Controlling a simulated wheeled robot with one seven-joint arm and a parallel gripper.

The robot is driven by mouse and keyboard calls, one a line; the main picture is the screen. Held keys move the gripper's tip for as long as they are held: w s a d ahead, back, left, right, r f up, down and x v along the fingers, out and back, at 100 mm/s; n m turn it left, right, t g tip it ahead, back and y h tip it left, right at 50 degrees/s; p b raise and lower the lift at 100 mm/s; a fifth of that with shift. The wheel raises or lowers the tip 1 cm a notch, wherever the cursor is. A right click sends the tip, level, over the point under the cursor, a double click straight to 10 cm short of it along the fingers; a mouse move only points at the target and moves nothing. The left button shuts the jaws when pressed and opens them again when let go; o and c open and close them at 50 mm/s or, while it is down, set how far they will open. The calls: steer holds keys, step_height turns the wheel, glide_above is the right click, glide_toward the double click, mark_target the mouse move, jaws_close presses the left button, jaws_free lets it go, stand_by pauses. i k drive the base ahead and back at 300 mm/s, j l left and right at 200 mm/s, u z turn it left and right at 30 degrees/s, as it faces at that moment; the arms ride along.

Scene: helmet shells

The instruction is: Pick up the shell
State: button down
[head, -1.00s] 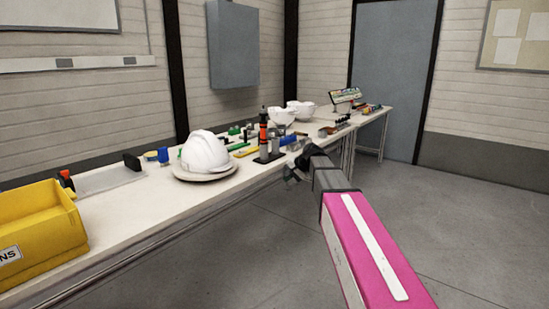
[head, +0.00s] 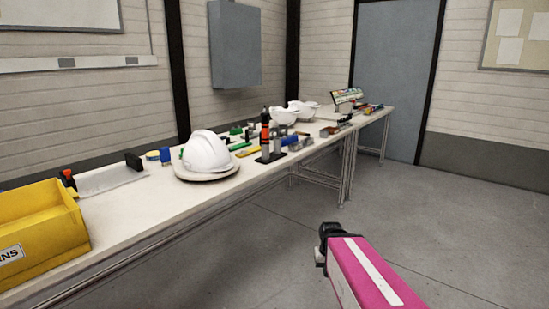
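A white helmet shell (head: 207,151) sits dome up on a pale round base on the bench (head: 135,212), left of centre in the head view. Two more white shells, a nearer one (head: 283,117) and a farther one (head: 304,110), lie further back on the bench and look open side up. Which shell is meant, I cannot tell. The dark end of my arm, around my gripper (head: 323,243), is low and right of the bench, over the floor and apart from all shells. My fingers are not clearly seen there.
A yellow bin (head: 40,245) stands at the bench's near left. A black and orange upright tool (head: 266,137) stands right of the nearest shell. Several small tools and coloured parts clutter the bench behind. The floor (head: 440,220) to the right is clear.

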mark_target(204, 152)
steer(key=i+l, duration=0.2)
steer(key=l, duration=0.15)
steer(key=i+l, duration=0.2)
steer(key=l, duration=0.15)
steer(key=i+l, duration=0.2)
steer(key=l, duration=0.15)
steer(key=l+u, duration=0.1)
steer(key=u, duration=0.35)
steer(key=i+l+u, duration=0.1)
steer(key=u, duration=0.3)
steer(key=l+u, duration=0.1)
steer(key=u, duration=0.35)
steer(key=l+u, duration=0.15)
steer(key=u, duration=0.3)
